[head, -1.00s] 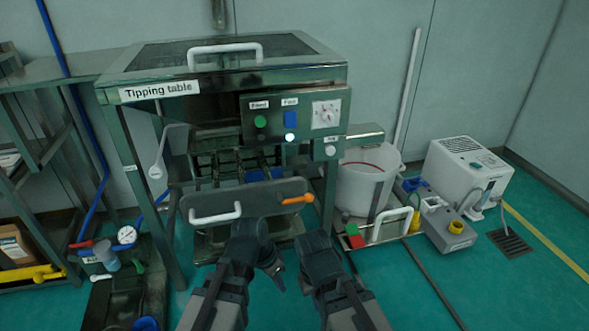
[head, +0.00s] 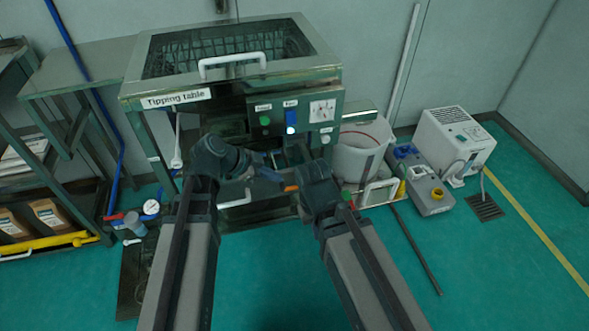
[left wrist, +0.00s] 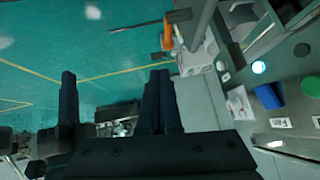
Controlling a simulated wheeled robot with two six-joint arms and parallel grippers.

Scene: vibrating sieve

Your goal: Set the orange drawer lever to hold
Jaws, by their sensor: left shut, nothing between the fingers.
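The orange drawer lever (head: 291,188) shows as a short piece at the right of the dark drawer front (head: 262,205), partly hidden by my right gripper. My left gripper (head: 258,160) is shut and empty, above and to the left of the lever. My right gripper (head: 306,187) is right beside the lever in the head view. Its fingers are unclear, and I cannot tell whether it touches the lever.
The tipping table (head: 190,82) stands behind, with a button panel (head: 290,118) above the drawer. The drawer's white handle (head: 236,200) is partly hidden by my left arm. A white bucket (head: 358,150) stands right of the table.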

